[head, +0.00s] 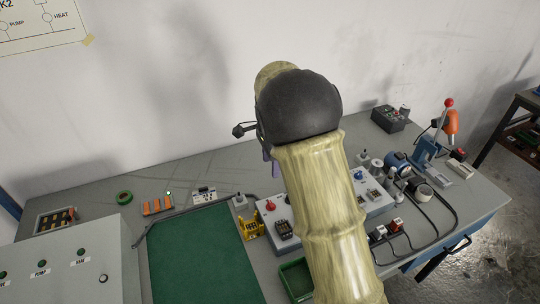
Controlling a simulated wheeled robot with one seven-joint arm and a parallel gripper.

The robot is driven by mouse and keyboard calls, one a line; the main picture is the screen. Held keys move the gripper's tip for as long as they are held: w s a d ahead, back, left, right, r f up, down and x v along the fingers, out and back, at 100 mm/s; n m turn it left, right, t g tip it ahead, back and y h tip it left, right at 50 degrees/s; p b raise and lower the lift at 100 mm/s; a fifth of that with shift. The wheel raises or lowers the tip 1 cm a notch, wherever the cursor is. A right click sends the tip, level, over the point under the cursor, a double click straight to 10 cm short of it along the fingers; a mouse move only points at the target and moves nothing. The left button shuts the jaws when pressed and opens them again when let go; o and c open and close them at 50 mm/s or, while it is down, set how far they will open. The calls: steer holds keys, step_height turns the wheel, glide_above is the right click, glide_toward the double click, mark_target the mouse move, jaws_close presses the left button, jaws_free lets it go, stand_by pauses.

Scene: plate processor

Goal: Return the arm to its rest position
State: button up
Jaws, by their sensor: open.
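My arm, with pale wood-like links and a dark rounded joint, rises from the lower right through the middle of the head view. Its upper part stands above the bench, in front of the wall. My gripper (247,130) shows only in part, as a small dark piece beside the left of the dark joint. Its fingers are mostly hidden behind the arm. It is open, and I see nothing held in it. The part of it that shows is apart from the things on the bench.
A grey bench (105,213) carries a green mat (200,258), a yellow rack (249,223), and a control box (272,222) with a red knob. A lever press (428,150) stands at the right. A grey panel (75,265) is at the lower left. The wall (170,100) is behind.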

steer(key=s+d+n+t, duration=0.1)
steer(key=s+d+n, duration=0.4)
steer(key=s, duration=0.6)
steer(key=s+d+n+t, duration=0.1)
steer(key=s+d+n, duration=0.3)
steer(key=s+n, duration=0.5)
steer(key=shift+s+d+f+n+t, duration=0.3)
steer(key=shift+s+d+f, duration=0.15)
steer(key=shift+s, duration=0.55)
